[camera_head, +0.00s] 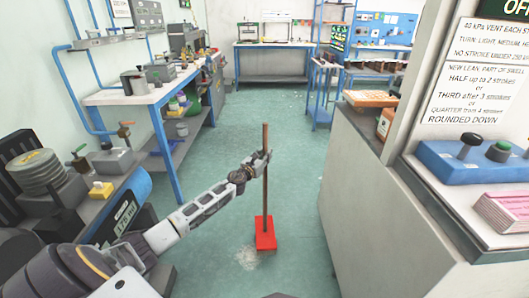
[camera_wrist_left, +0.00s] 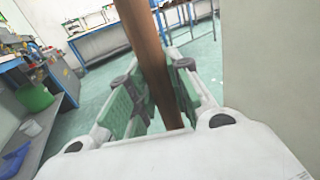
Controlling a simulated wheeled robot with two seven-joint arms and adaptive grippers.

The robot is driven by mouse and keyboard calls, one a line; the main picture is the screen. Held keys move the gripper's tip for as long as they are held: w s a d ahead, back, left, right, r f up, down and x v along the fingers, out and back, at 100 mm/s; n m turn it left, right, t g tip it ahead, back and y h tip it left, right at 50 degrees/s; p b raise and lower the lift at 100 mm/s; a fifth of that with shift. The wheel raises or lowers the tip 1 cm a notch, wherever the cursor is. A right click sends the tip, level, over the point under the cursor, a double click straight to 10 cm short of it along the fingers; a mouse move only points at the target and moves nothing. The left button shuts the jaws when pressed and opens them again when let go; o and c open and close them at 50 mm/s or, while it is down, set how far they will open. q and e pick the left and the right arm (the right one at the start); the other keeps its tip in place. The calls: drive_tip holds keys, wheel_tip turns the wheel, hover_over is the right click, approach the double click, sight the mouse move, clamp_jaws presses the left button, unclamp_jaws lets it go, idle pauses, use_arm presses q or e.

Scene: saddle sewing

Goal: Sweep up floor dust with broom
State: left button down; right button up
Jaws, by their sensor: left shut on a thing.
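The broom (camera_head: 265,190) stands nearly upright on the green floor, with a brown wooden stick and a red head (camera_head: 265,233) at its foot. My left gripper (camera_head: 262,160) is shut on the stick at about its upper part. In the left wrist view the stick (camera_wrist_left: 148,45) passes between the green-padded fingers (camera_wrist_left: 150,95). A pale patch of dust (camera_head: 247,257) lies on the floor just left of and in front of the red head. The broom's underside is hidden. My right gripper is not in view.
A grey cabinet (camera_head: 365,200) stands close on the right. A blue-legged workbench (camera_head: 150,95) and a low bench with a blue cylinder (camera_head: 125,215) line the left. A green bucket (camera_wrist_left: 35,97) shows in the left wrist view. The aisle floor (camera_head: 260,110) behind the broom is clear.

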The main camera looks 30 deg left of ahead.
use_arm(q)
drive_tip(key=shift+d+m+h, duration=0.4)
drive_tip(key=shift+d+h, duration=0.2)
drive_tip(key=shift+d, duration=0.2)
